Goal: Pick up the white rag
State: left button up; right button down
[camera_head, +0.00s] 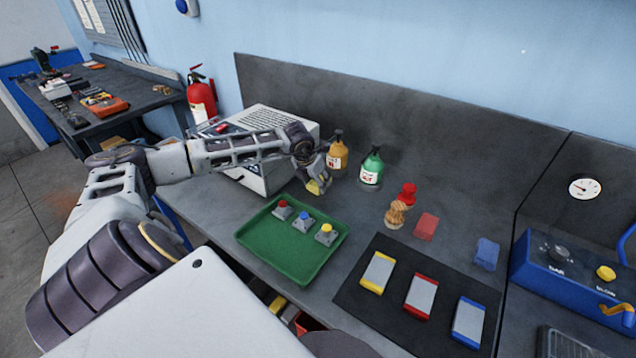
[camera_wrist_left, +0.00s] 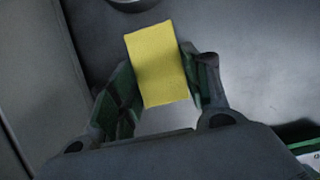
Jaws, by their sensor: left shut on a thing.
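My left gripper (camera_head: 318,184) is shut on a yellow block-like piece (camera_head: 313,187), just above the bench between the grey-white box and the bottles. In the left wrist view the yellow piece (camera_wrist_left: 158,62) sits between the two fingers of the left gripper (camera_wrist_left: 163,82), a flat rectangle with its far end sticking out beyond them. I make out no white rag in either view. My right gripper is not in view.
A green tray (camera_head: 262,250) with several buttons lies in front. An amber bottle (camera_head: 338,152) and a green bottle (camera_head: 371,170) stand right of the gripper. Red (camera_head: 425,227) and blue (camera_head: 487,254) blocks lie behind a black mat (camera_head: 350,296). A grey-white box (camera_head: 262,182) stands left.

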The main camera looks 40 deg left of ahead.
pick_arm(q)
jog(key=shift+r, duration=0.1)
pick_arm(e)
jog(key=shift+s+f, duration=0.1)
